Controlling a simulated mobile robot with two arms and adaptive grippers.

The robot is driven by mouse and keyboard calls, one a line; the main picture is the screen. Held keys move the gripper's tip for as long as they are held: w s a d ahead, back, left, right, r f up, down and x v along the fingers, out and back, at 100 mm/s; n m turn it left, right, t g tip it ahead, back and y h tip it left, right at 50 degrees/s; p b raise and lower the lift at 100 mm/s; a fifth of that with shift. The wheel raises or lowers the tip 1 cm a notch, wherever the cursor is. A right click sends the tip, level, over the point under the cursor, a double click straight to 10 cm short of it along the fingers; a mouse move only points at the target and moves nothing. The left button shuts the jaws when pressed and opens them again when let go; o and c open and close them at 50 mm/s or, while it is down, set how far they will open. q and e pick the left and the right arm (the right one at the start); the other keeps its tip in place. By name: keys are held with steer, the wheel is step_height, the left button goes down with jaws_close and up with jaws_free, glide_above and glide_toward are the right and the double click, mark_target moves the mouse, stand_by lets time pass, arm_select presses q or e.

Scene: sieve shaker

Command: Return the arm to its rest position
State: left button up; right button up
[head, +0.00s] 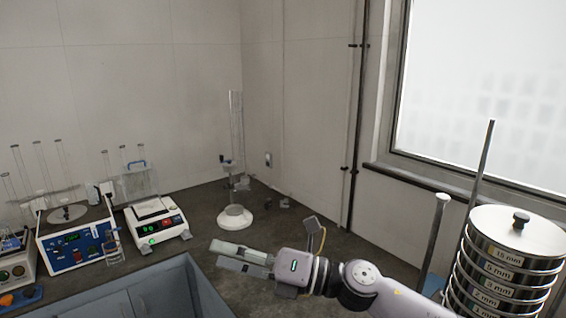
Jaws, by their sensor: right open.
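My right gripper (243,257) is in the lower middle of the head view, with its arm coming in from the lower right. Its two pale fingers point left, with a gap between them and nothing held. It is in front of the dark bench top, close to the blue-grey bin's right edge. My left gripper is not in view. The sieve stack (512,262) stands at the right with a lid on top; its sieves carry labels with mm sizes.
A blue-grey bin (191,279) is at the lower left. A balance (157,222), a blue-fronted instrument (80,245) and a glass column on a white base (235,217) stand along the back. A metal rod (480,170) rises beside the sieves. Some dark bench (330,240) is clear.

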steer(key=w+d+f+m+t+h, duration=0.2)
steer(key=d+m+t+h, duration=0.15)
steer(key=m+t, duration=0.5)
steer(key=w+d+f+m+t+h, duration=0.25)
steer(key=d+m+t, duration=0.2)
steer(key=m, duration=0.75)
steer(key=s+d+f+m+g+h, duration=0.2)
steer(key=s+d+f+m+h, duration=0.2)
steer(key=d+f+m+h, duration=0.75)
steer(key=s+d+f+m+g+h, duration=0.1)
steer(key=s+d+f+m+g, duration=0.4)
steer(key=s+f, duration=0.65)
steer(key=s+d+f+m+g+h, duration=0.15)
steer(key=s+d+f+g, duration=0.55)
steer(key=s, duration=0.8)
step_height(320, 180, down, 35)
steer(key=s+a+y+b, duration=0.1)
steer(key=s+a+b, duration=0.1)
steer(key=b, duration=0.6)
steer(key=s+d+f+g+b, duration=0.1)
steer(key=s+f+b, duration=0.2)
steer(key=s+f, duration=0.5)
steer(key=s+d+f+b, duration=0.2)
steer(key=s+f, duration=0.6)
steer(key=f, duration=0.6)
steer(key=shift+s+f+g+b, duration=0.2)
steer(key=shift+f+g+b, duration=0.15)
steer(key=shift+b, duration=0.3)
